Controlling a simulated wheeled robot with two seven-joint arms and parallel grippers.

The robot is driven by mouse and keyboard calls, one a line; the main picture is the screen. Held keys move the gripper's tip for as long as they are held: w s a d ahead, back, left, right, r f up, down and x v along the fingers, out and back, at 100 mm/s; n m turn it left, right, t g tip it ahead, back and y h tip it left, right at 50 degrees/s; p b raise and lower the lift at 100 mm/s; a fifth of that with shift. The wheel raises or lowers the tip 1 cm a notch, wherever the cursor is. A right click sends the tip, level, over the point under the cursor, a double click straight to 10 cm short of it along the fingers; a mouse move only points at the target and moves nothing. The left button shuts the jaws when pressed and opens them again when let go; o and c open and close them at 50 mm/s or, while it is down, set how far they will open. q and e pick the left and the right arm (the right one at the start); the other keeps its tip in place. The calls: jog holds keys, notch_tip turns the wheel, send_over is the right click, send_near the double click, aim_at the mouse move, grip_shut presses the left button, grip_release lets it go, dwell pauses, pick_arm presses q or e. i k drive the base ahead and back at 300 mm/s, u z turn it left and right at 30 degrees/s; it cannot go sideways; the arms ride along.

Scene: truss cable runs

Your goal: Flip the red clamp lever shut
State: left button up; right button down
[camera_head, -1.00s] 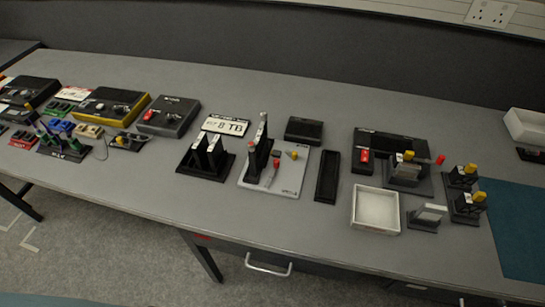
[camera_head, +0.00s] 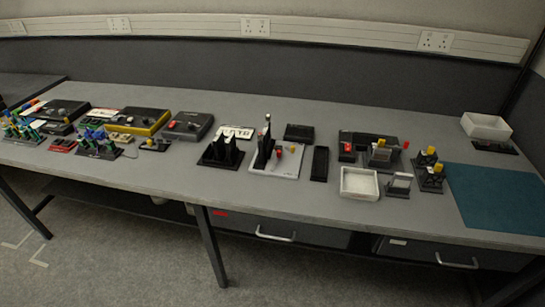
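Several small red parts stand on the long grey table (camera_head: 290,195), and I cannot tell surely which is the clamp lever. One red-tipped part (camera_head: 279,152) is on the pale plate (camera_head: 283,170) beside a tall black upright (camera_head: 265,148). Another red tip (camera_head: 406,145) sticks out to the right of a dark fixture (camera_head: 380,158) with a yellow knob (camera_head: 381,142). A red block (camera_head: 347,147) sits on a small black base left of that fixture. At this size I cannot tell whether any lever is open or shut. Neither of my grippers is in view.
A white open tray (camera_head: 360,183) lies near the front edge. Yellow-topped black stands (camera_head: 430,172) are to its right, then a teal mat (camera_head: 497,198). A white bin (camera_head: 486,126) is at the back right. Black boxes and coloured plugs crowd the left end.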

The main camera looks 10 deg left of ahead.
aim_at(278, 152)
jog(key=u, duration=0.9)
jog(key=i, duration=0.4)
